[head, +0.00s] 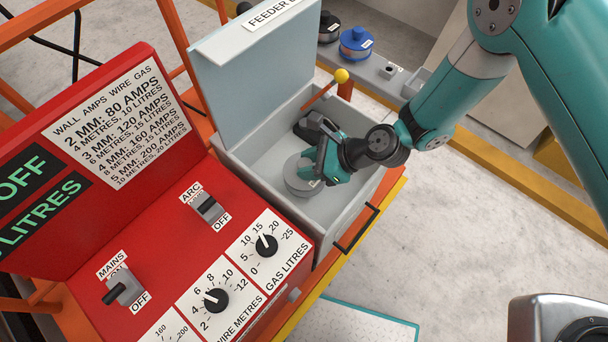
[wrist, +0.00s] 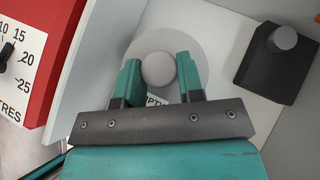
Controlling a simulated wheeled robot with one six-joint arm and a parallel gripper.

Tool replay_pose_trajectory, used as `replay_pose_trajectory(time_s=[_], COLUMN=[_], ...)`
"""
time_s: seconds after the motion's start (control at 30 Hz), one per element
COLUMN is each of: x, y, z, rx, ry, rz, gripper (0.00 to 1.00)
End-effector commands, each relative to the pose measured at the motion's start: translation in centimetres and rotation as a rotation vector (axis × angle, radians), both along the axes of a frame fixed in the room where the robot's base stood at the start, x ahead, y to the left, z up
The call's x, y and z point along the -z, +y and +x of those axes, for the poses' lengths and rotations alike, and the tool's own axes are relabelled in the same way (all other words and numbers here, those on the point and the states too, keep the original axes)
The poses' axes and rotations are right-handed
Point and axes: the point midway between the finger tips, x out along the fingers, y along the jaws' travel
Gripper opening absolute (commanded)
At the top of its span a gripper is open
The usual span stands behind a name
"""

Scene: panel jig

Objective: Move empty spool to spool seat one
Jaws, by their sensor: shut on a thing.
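The empty spool (head: 299,178) is a pale grey disc inside the open feeder box (head: 357,211). In the wrist view the spool (wrist: 197,48) shows a round central knob and a partly hidden label. My gripper (head: 318,168) reaches down into the box over the spool. In the wrist view my gripper (wrist: 161,78) has one finger on each side of the knob and is shut on it. I cannot tell whether the spool touches the box floor. No seat marked one can be made out.
A black block with a grey knob (wrist: 270,65) stands beside the spool in the box. The box has raised walls, an open lid (head: 255,75) and a yellow-knobbed lever (head: 341,76). A red panel (head: 165,240) adjoins it. A rear shelf (head: 378,69) holds black and blue (head: 356,46) spools.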

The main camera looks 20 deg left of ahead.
Motion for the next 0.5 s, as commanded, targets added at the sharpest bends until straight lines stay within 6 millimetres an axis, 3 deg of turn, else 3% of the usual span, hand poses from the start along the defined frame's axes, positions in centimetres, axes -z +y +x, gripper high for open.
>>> replay_pose_trajectory(time_s=[0.5], x=[1.12], y=[0.02], z=[0.01], rx=[0.0], ry=[0.0], rz=[0.001], gripper=[0.02])
